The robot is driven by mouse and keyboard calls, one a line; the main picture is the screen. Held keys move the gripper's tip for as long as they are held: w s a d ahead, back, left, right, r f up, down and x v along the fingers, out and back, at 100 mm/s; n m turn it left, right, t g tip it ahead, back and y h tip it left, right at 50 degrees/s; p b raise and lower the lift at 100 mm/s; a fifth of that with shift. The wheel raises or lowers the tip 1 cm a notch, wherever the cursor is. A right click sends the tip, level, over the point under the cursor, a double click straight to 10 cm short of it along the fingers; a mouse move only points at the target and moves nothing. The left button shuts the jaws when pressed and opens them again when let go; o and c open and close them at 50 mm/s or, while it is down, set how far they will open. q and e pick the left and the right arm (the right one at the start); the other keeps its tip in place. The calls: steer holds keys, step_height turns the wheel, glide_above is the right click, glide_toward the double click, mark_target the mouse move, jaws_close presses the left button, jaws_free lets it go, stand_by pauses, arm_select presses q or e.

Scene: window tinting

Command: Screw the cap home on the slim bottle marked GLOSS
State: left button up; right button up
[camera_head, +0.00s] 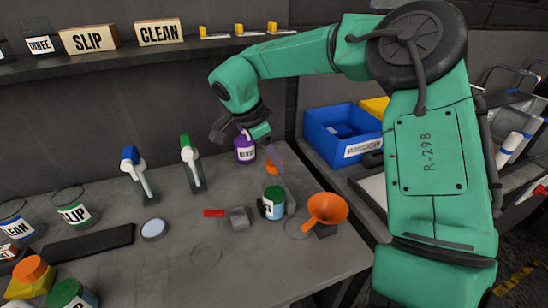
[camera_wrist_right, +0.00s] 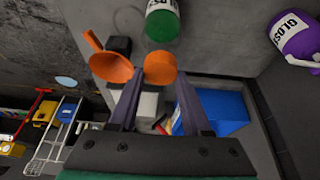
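The slim purple bottle (camera_head: 245,152) with a white label stands at the back of the bench, its top partly hidden by my right gripper. In the right wrist view the bottle (camera_wrist_right: 292,36) is at the upper right, and its label reads GLOSS. An orange cap (camera_wrist_right: 160,68) sits between the fingertips of my right gripper (camera_wrist_right: 160,78), which look closed on its sides. In the head view the cap (camera_head: 272,166) is to the right of the bottle and apart from it, at the tip of the right gripper (camera_head: 270,150). My left gripper is not in view.
An orange funnel (camera_head: 327,208) and a green-lidded jar (camera_head: 273,203) stand in front of the cap. A red-handled tool (camera_head: 237,217) lies left of the jar. Blue-topped (camera_head: 130,158) and green-topped (camera_head: 188,155) tools stand left of the bottle. A blue bin (camera_head: 325,128) is at right.

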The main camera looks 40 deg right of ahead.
steer(key=o, duration=0.4)
steer(key=shift+a, duration=0.1)
